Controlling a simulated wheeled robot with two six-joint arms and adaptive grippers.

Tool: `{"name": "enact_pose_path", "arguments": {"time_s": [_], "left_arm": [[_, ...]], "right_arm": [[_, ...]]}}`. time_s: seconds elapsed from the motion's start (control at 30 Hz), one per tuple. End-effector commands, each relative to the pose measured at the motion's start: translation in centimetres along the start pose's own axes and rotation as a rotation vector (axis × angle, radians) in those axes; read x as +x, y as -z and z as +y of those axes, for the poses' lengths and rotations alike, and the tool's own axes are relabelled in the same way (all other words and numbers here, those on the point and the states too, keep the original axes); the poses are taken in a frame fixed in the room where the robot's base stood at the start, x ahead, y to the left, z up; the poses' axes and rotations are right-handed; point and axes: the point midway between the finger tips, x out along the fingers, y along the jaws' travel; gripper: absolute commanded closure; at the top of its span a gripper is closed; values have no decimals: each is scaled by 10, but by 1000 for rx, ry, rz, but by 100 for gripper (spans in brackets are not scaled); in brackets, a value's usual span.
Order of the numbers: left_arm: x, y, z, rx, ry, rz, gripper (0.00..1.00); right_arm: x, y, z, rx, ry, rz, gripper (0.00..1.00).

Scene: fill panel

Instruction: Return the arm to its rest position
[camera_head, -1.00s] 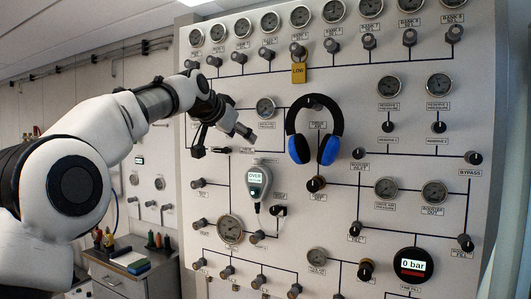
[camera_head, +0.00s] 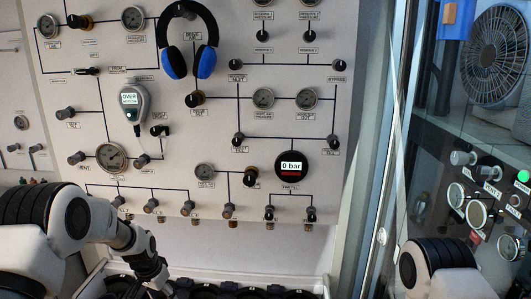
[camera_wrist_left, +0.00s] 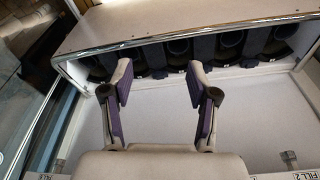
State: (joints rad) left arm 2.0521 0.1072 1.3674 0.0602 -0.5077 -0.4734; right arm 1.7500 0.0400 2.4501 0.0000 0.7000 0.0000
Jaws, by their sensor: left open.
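My left arm (camera_head: 75,222) comes in low at the left in the head view, in front of the lower part of the panel. Its gripper is at the bottom edge of that view, dark and partly cut off. In the left wrist view my left gripper (camera_wrist_left: 159,78) is open and empty, its two purple-padded fingers apart. It faces a metal-edged shelf with dark round openings below. Part of my right arm (camera_head: 440,262) shows at the bottom right of the head view; its gripper is out of view.
The white panel (camera_head: 60,180) carries gauges, valves, blue headphones (camera_head: 176,64), a handheld meter reading OVER (camera_head: 130,104) and a 0 bar display (camera_head: 291,166). A dark rack (camera_head: 250,291) lies below. A glass-sided enclosure with a fan (camera_head: 496,55) stands at right.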

Motion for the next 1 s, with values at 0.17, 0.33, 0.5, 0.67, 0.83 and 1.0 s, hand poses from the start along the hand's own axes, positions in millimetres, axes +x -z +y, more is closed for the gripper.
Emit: {"name": "enact_pose_path", "arguments": {"time_s": [0.17,0.33,0.5,0.67,0.83,1.0], "left_arm": [[93,-130,52,-39,-43,-188,41],[131,-268,106,-93,-62,-337,41],[111,-389,154,-172,-52,-416,41],[75,-420,169,-287,-6,-312,41],[81,-396,160,-359,28,-185,41],[81,-396,160,-365,28,-188,44]], "right_arm": [[3,0,0,0,0,0,41],[5,0,0,0,0,0,41],[6,0,0,0,0,0,41],[6,0,0,0,0,0,41],[6,0,0,0,0,0,41],[6,0,0,0,0,0,44]]}}
